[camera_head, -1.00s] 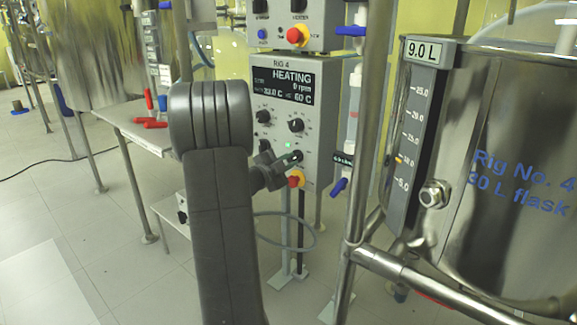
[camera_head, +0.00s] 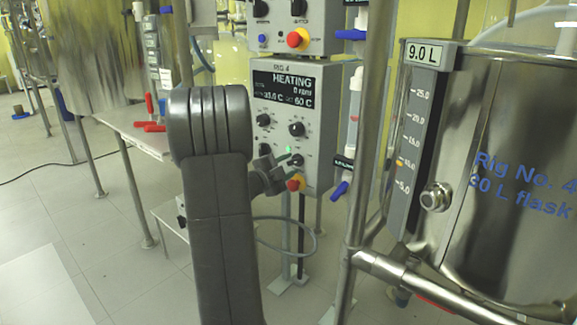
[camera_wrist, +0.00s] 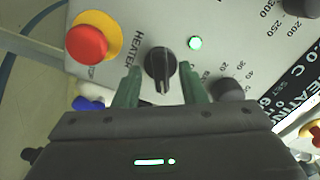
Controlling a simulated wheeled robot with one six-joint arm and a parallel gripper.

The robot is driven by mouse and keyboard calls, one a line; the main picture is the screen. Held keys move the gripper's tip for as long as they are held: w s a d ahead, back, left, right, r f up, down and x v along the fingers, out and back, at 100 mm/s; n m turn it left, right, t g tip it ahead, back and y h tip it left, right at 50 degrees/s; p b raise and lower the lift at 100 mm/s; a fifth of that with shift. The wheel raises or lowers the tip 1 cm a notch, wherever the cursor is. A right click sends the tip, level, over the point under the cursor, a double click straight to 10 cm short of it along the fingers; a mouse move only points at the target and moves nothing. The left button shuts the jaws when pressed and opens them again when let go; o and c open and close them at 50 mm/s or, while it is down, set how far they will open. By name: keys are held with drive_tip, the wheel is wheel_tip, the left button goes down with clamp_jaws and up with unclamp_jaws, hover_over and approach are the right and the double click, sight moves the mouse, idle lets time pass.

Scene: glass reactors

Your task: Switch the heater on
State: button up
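The heater knob (camera_wrist: 161,66) is black, next to the word HEATER on the grey Rig 4 control box (camera_head: 325,110). Its pointer lies along the line toward my gripper in the wrist view. The display (camera_head: 285,88) reads HEATING, 0 rpm and a set value of 60 C. My gripper (camera_wrist: 162,90) is open, its green fingers apart on either side of the knob's near end, with gaps showing. In the head view my gripper (camera_head: 284,161) is at the box's lower part, and the knob is hard to make out there.
A red button on a yellow base (camera_wrist: 88,42) sits close to the knob. Other dials (camera_head: 296,129) are above. A steel post (camera_head: 368,130) and the 30 L flask vessel (camera_head: 500,170) stand to the right. A table with red-handled items (camera_head: 150,126) is left.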

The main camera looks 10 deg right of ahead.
drive_tip(key=p+v, duration=0.2)
drive_tip(key=v, duration=1.1)
drive_tip(key=shift+p, duration=0.35)
drive_tip(key=b+x, duration=0.3)
drive_tip(key=x, duration=1)
drive_tip(key=shift+w+d, duration=0.2)
drive_tip(key=shift+d, duration=0.1)
drive_tip(key=shift+r+n, duration=0.1)
drive_tip(key=shift+n, duration=0.2)
drive_tip(key=shift+n+p, duration=0.4)
